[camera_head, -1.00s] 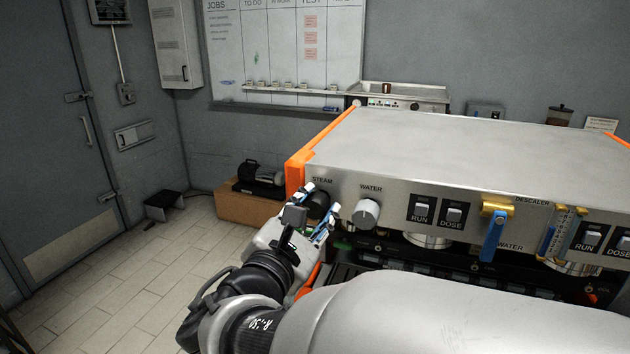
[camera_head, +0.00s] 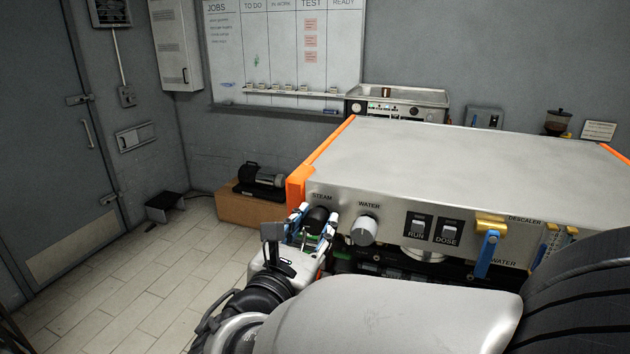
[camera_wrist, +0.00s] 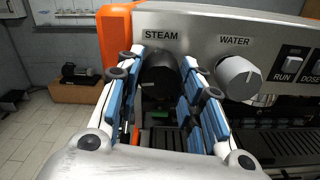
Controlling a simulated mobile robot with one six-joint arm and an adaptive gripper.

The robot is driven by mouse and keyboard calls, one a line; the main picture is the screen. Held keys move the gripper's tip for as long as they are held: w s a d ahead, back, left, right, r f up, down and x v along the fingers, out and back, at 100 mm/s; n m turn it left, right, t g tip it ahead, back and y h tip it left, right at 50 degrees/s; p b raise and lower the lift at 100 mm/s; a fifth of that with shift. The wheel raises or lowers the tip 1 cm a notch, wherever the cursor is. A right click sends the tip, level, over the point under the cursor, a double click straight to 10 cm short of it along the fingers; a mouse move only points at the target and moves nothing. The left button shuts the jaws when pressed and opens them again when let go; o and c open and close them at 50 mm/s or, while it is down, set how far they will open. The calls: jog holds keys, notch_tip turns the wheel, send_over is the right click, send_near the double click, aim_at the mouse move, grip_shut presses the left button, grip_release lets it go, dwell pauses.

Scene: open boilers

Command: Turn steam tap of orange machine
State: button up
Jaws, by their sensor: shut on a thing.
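The orange machine (camera_head: 297,184) has a steel front panel and an orange left side. Its black steam tap (camera_head: 317,214) is under the STEAM label at the panel's left end. My gripper (camera_head: 315,224) is at the tap, one finger on each side. In the wrist view, the steam tap (camera_wrist: 159,76) sits between the blue-padded fingertips of my gripper (camera_wrist: 160,72). The fingers are shut on the tap. The lower part of the machine behind the gripper is partly hidden.
A silver WATER knob (camera_head: 363,231) is close to the right of the fingers. RUN and DOSE switches (camera_head: 432,230) and a blue-handled tap (camera_head: 487,252) are further right. A cardboard box (camera_head: 247,205) with a dark device stands on the floor behind left.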

jog(key=o, duration=1.1)
jog(key=shift+c, duration=0.2)
jog(key=v, duration=0.7)
jog(key=shift+s, duration=0.2)
jog(key=shift+a, duration=0.1)
